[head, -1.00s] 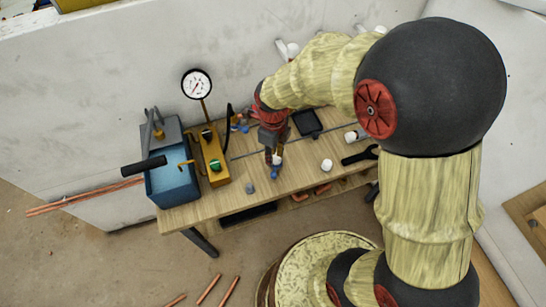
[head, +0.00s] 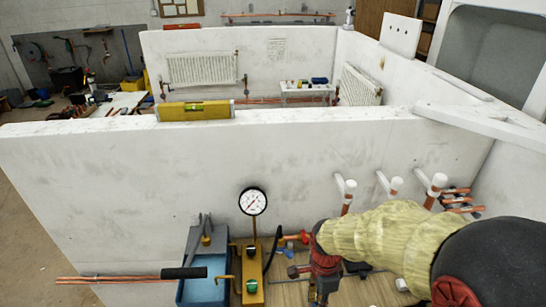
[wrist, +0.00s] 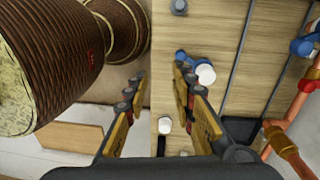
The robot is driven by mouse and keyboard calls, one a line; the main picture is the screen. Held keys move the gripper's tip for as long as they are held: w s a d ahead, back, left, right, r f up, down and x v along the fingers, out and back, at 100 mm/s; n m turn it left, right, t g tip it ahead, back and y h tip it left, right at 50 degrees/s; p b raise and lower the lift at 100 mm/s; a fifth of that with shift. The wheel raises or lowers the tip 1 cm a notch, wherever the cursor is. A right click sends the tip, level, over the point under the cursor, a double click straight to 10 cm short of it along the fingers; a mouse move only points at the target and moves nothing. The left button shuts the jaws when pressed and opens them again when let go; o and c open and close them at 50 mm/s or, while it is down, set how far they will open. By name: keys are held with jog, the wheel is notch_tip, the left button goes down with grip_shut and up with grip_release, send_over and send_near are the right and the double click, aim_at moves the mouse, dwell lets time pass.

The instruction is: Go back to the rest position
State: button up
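My gripper (head: 318,296) is at the bottom of the head view, over the wooden bench (head: 290,292). In the wrist view my gripper (wrist: 158,76) has its two fingers apart, with nothing held between them. A blue fitting with a white end (wrist: 205,73) lies on the bench beside the right fingertip. I cannot tell whether they touch. A small white piece (wrist: 165,125) shows between the fingers, near the bench edge. My arm hides part of the bench in the head view.
A blue tank pump (head: 205,285) with a black handle and a yellow gauge block (head: 252,284) stand left of my gripper. White wall (head: 150,170) rises behind the bench, with white-capped pipe stubs (head: 395,186). Copper pipes and a red-handled valve (wrist: 285,145) lie right in the wrist view.

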jog(key=s+d+r+n+t+b, duration=0.1)
jog(key=s+d+r+n+t, duration=0.1)
jog(key=r+n, duration=0.3)
jog(key=s+d+r+n+t, duration=0.2)
jog(key=s+r+n, duration=0.3)
jog(key=r, duration=0.4)
jog(key=s+d+r+n+t+b, duration=0.1)
jog(key=s+d+r+n+t, duration=0.1)
jog(key=s+r+n, duration=0.2)
notch_tip(320, 180, up, 4)
jog(key=shift+f+n+b, duration=0.15)
jog(key=shift+n+b, duration=0.15)
jog(key=shift+n, duration=0.7)
